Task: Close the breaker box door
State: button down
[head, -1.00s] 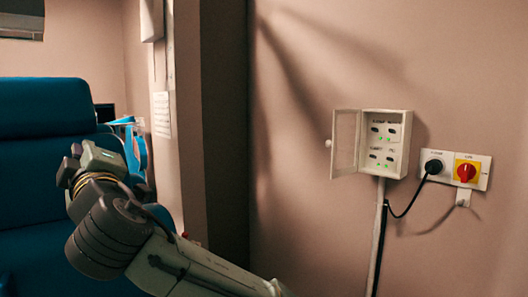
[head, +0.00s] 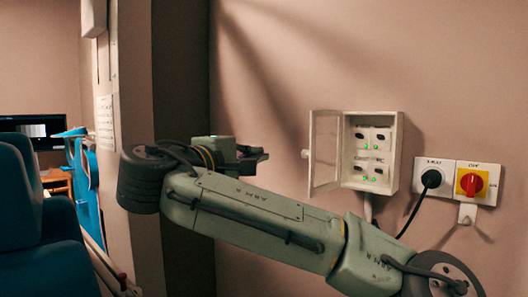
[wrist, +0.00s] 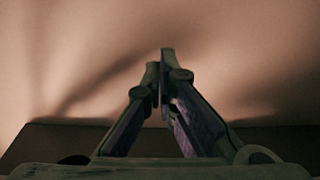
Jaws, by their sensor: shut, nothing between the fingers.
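The breaker box (head: 378,155) is a pale box on the wall, right of centre in the head view. Its door (head: 324,150) is a framed clear panel hinged on the box's left side. It stands open, swung out to the left, with a small round knob (head: 305,154) on its outer edge. Several switches with green lights show inside. My gripper (head: 262,154) is to the left of the door, apart from it. In the wrist view my gripper (wrist: 163,85) has its fingertips together with nothing between them. The box is not in the wrist view.
Right of the box, a black plug (head: 432,179) and a red rotary switch on a yellow plate (head: 471,182) sit on a wall panel. A cable hangs from the plug. A blue chair (head: 45,230) stands at the left. A dark recess (head: 182,80) lies behind my gripper.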

aim_at(322, 152)
jog(key=p+x, duration=0.4)
jog(key=x, duration=0.6)
jog(key=shift+s+d+f+p, duration=0.15)
jog(key=shift+s+d, duration=0.25)
jog(key=shift+s, duration=0.2)
jog(key=shift+s+d+r+p, duration=0.1)
jog(key=shift+s+d, duration=0.3)
jog(key=shift+s, duration=0.2)
jog(key=shift+s+d+f+p, duration=0.15)
jog(key=shift+s+d, duration=0.25)
jog(key=shift+s, duration=0.2)
jog(key=shift+r, duration=0.1)
